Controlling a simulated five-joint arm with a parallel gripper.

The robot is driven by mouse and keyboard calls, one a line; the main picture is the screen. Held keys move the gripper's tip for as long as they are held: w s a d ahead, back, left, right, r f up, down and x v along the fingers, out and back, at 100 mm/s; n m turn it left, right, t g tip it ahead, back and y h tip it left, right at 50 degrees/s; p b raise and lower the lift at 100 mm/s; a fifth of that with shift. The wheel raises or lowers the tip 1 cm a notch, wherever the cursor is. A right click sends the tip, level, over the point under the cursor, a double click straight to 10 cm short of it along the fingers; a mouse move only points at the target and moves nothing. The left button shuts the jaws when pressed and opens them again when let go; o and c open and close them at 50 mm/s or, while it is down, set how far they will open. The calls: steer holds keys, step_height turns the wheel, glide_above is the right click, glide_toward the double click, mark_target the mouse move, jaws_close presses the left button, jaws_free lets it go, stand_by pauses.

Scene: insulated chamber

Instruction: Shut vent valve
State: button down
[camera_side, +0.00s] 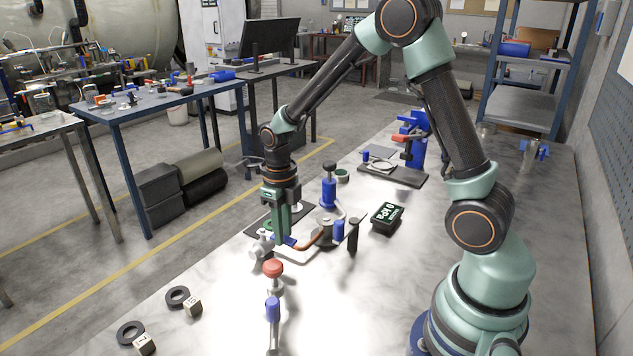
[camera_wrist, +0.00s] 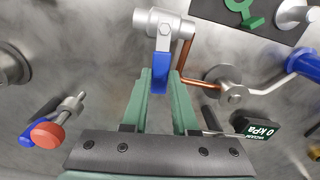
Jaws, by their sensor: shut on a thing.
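A silver valve body (camera_wrist: 165,24) with a blue lever handle (camera_wrist: 160,72) is at the top centre of the wrist view, and a copper pipe (camera_wrist: 185,50) runs from it. No label shows that this is the vent valve. My gripper (camera_wrist: 162,88) is shut on the blue handle, with one green finger on each side. In the side view, my gripper (camera_side: 281,238) points down at the valve body (camera_side: 262,245), and its fingers hide part of the handle. The handle's tip (camera_side: 290,241) shows just right of the fingers.
A gauge (camera_wrist: 258,130) reading 0 kPa also stands right of the valve in the side view (camera_side: 387,217). A red knob (camera_side: 272,268) stands in front of my gripper. A blue-bodied part (camera_side: 328,190) rises behind it. Black rings (camera_side: 130,333) and small blocks lie front left.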

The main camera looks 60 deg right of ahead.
stand_by(0.3)
steer(key=c, duration=0.7)
jaws_free()
steer(key=shift+r, duration=0.1)
step_height(320, 180, up, 12)
